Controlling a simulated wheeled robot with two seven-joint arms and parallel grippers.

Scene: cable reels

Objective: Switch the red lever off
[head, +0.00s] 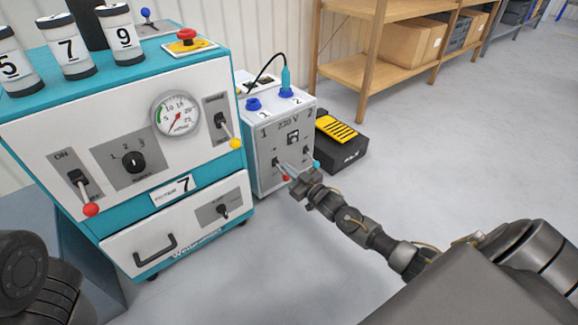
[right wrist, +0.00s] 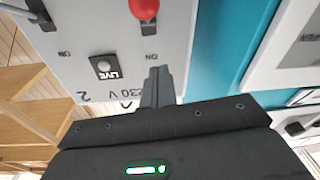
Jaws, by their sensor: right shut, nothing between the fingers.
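A red-tipped lever (head: 285,178) is on the front of the white 230 V box (head: 262,158), on its left side. The right wrist view shows its red knob (right wrist: 145,9) at the top edge, pointing away from the upside-down "ON" mark. My right gripper (head: 284,168) is shut and empty in front of the box, close to this lever. In the right wrist view its fingertips (right wrist: 158,72) are by the "ON" mark, apart from the knob. Another red-tipped lever (head: 90,209) hangs below an "ON" label on the teal cabinet. My left gripper is not in view.
A cyan-tipped lever (head: 316,163) is to the right on the same box. The teal cabinet (head: 120,222) stands close at the left, with a yellow-tipped lever (head: 235,143). A black case with a yellow top (head: 340,130) is behind. Open floor lies right.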

